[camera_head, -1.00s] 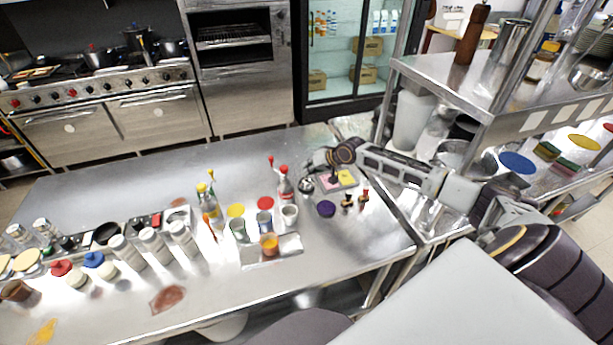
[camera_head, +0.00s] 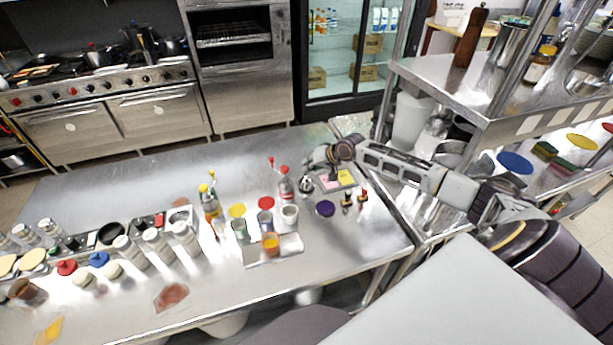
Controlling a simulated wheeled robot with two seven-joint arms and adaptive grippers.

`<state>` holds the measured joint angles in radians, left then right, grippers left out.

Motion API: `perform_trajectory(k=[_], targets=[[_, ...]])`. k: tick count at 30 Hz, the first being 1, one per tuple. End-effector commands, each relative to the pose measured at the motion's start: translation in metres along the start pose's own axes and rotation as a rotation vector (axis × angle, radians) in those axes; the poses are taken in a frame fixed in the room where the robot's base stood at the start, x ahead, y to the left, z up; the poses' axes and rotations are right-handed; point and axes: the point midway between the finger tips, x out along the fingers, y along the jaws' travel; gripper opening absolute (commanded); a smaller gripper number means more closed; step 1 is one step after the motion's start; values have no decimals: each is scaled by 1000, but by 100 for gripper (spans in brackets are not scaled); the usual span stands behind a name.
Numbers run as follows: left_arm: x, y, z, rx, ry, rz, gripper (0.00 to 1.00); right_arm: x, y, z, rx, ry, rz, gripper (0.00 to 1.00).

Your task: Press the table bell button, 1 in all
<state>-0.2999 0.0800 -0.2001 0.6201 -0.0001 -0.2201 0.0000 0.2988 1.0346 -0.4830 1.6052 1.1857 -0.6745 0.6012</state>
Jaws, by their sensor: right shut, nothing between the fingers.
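The table bell (camera_head: 306,185) is a small silver dome on the steel table, just right of a red-capped bottle (camera_head: 285,186) and left of a tray with sticky notes. My right gripper (camera_head: 313,167) reaches in from the right, above and slightly behind the bell in the picture. It is shut and empty. The fingertips are small and close to the top of the bell; I cannot tell whether they touch it. My left gripper is not in view.
A sticky-note tray (camera_head: 337,179), stamps (camera_head: 348,200), a purple disc (camera_head: 325,208) and a tray with cups (camera_head: 255,252) stand close by. Shakers (camera_head: 158,242) and jars line the table's left. The table's back middle is clear. A steel shelf (camera_head: 470,90) stands at right.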

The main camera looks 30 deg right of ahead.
Motion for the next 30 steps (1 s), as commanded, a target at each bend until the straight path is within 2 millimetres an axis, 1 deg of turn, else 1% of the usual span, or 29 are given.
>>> perform_trajectory(k=[5,17,30], targets=[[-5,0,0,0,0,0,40,-3,-3,-2,0,0,0,0],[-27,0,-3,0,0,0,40,-19,-14,-14,0,0,-1,0],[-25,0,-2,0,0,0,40,-34,-25,-25,-1,1,-1,0]])
